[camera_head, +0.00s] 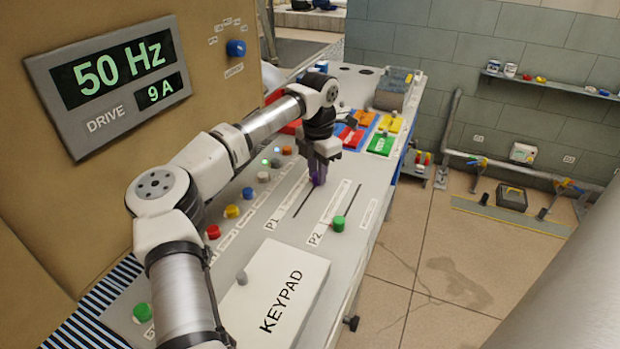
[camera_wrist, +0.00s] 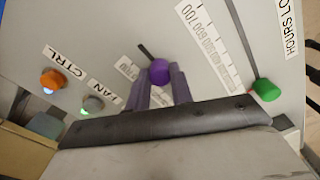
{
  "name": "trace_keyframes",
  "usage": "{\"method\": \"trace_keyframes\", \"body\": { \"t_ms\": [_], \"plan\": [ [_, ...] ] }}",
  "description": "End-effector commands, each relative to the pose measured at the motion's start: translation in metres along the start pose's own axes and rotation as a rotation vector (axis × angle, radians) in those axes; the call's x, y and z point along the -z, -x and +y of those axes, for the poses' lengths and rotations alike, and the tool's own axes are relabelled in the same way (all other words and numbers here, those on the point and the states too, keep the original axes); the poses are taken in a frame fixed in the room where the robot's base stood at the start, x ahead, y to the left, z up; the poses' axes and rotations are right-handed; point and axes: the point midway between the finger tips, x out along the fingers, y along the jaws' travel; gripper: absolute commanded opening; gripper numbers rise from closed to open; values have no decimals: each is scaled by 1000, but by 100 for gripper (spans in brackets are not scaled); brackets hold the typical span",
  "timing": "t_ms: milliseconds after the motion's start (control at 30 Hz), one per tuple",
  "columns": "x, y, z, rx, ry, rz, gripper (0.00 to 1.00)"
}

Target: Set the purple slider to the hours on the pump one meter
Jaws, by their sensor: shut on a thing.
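The purple slider (camera_head: 317,181) sits in the slot marked P1 on the grey console, toward the slot's far end. In the wrist view the purple slider's round knob (camera_wrist: 159,71) lies between my two fingertips. My gripper (camera_head: 319,172) is shut on the knob from above; its fingertips also show in the wrist view (camera_wrist: 160,85). A printed number scale (camera_wrist: 207,48), with 700 and 600 readable, runs beside the slot. A label starting "HOURS LO" (camera_wrist: 289,28) is cut off at the edge. No meter marked pump one is in view; the drive display (camera_head: 112,82) reads 50 Hz and 9 A.
A green slider (camera_head: 338,223) sits in the P2 slot to the right. Several coloured buttons (camera_head: 232,211) line the console's left. A white keypad cover (camera_head: 274,290) lies in front.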

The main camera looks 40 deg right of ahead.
Motion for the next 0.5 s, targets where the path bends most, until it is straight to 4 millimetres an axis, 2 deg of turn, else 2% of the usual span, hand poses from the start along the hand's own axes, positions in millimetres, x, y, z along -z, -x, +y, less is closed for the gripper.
{"method": "trace_keyframes", "body": {
  "t_ms": [400,433,500],
  "plan": [
    [-6,0,3,-2,-1,-1,0],
    [-6,0,3,-2,-1,-1,26],
    [-6,0,3,-2,-1,-1,35]
  ]
}}
